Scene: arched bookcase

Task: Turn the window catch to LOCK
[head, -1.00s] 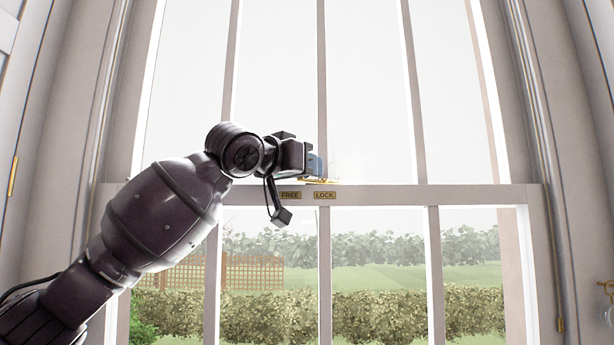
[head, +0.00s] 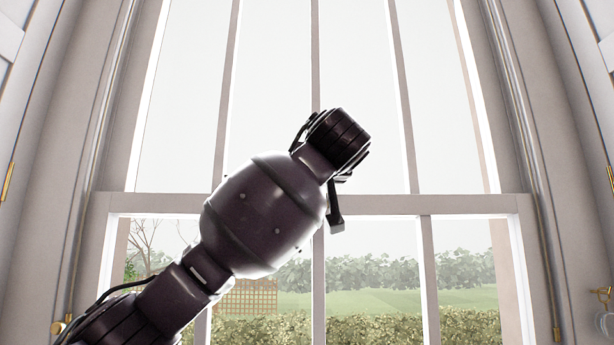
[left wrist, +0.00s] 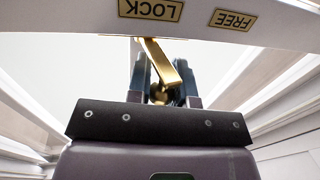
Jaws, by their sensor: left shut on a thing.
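The brass window catch (left wrist: 160,62) shows in the left wrist view, slanting between the two fingers of my left gripper (left wrist: 162,78). The gripper is shut on it. The catch's upper end meets the white rail close to the LOCK plate (left wrist: 151,9); the FREE plate (left wrist: 234,19) sits to the right. Both plates appear upside down there. My right gripper is in neither view.
The white window rail (head: 455,205) crosses the head view, with upright glazing bars above and below it. Tall white side panels flank the window. A brass fitting (head: 603,296) is at the lower right edge. Hedges (head: 455,325) are outside.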

